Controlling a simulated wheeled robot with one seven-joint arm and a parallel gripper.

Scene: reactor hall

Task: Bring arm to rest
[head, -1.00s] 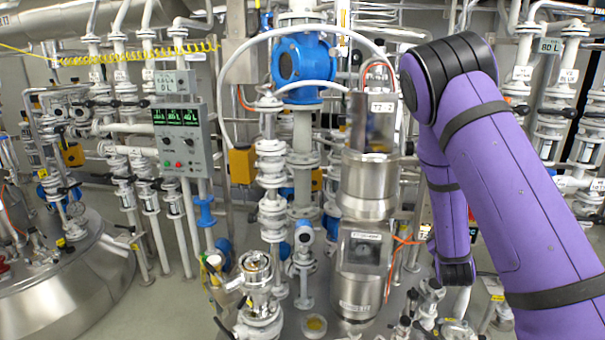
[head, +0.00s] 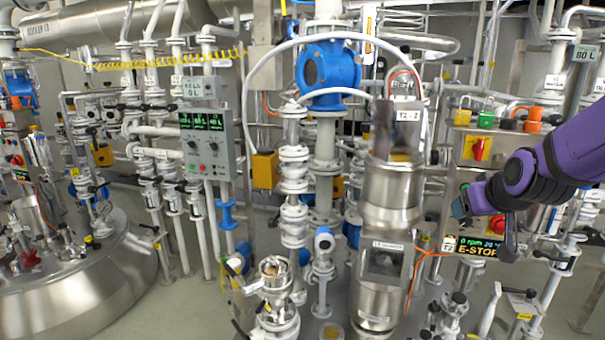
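My purple arm (head: 575,160) with black joint bands reaches in from the right edge. Its end, with my gripper (head: 463,207), points left in front of the control box with the E-STOP label. The gripper is small and dark here, and its fingers cannot be made out. I see nothing clearly held in it.
A steel column (head: 388,200), a blue pump housing (head: 328,75) and white pipes fill the middle. A grey control panel (head: 208,140) and steel vessel (head: 70,285) stand left.

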